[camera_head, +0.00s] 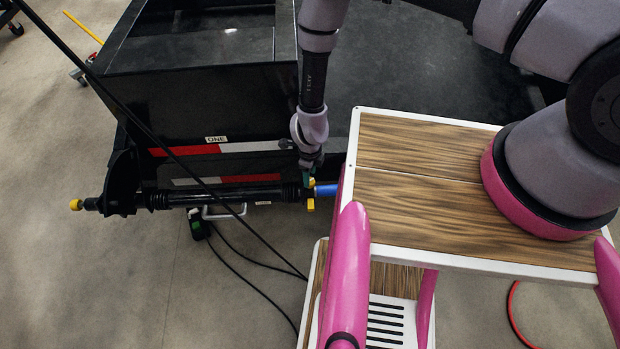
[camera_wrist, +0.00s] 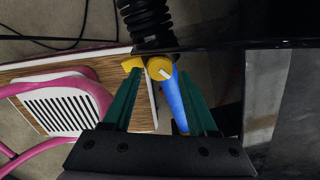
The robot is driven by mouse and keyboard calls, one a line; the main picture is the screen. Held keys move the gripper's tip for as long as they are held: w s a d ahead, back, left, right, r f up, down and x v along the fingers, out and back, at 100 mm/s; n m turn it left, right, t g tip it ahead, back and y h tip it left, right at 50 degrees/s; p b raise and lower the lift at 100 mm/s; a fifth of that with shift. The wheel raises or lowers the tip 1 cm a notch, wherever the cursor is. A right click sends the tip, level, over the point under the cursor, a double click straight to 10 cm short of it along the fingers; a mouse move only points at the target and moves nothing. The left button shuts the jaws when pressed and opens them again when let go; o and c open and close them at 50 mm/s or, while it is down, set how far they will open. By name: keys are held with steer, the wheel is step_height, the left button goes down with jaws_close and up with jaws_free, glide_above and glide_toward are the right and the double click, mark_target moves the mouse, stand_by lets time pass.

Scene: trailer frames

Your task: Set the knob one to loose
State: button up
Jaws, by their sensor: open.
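A round yellow knob (camera_wrist: 159,68) with a white mark sits at the end of a black ribbed bellows (camera_wrist: 146,22) in the wrist view. A blue bar (camera_wrist: 175,103) runs from it toward my gripper, and a yellow tab (camera_wrist: 132,64) sticks out to its left. In the head view the blue bar (camera_head: 327,190) and yellow parts (camera_head: 311,204) are beside the black shaft (camera_head: 225,197). My gripper (camera_wrist: 161,76) is open, its green fingers on either side of the blue bar; contact cannot be told. In the head view my gripper (camera_head: 308,172) partly hides this spot.
A black trailer box (camera_head: 220,100) bears a red-and-white strip and a label ONE (camera_head: 215,139). Another yellow knob (camera_head: 76,204) is at the shaft's left end. A wood-topped, white-edged platform (camera_head: 430,190) and pink frame lie close on the right. Black cables (camera_head: 255,262) cross the floor.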

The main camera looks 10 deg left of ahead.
steer(key=shift+f, duration=1.55)
jaws_close()
steer(key=shift+n, duration=0.3)
steer(key=n, duration=0.3)
steer(key=shift+n, duration=2)
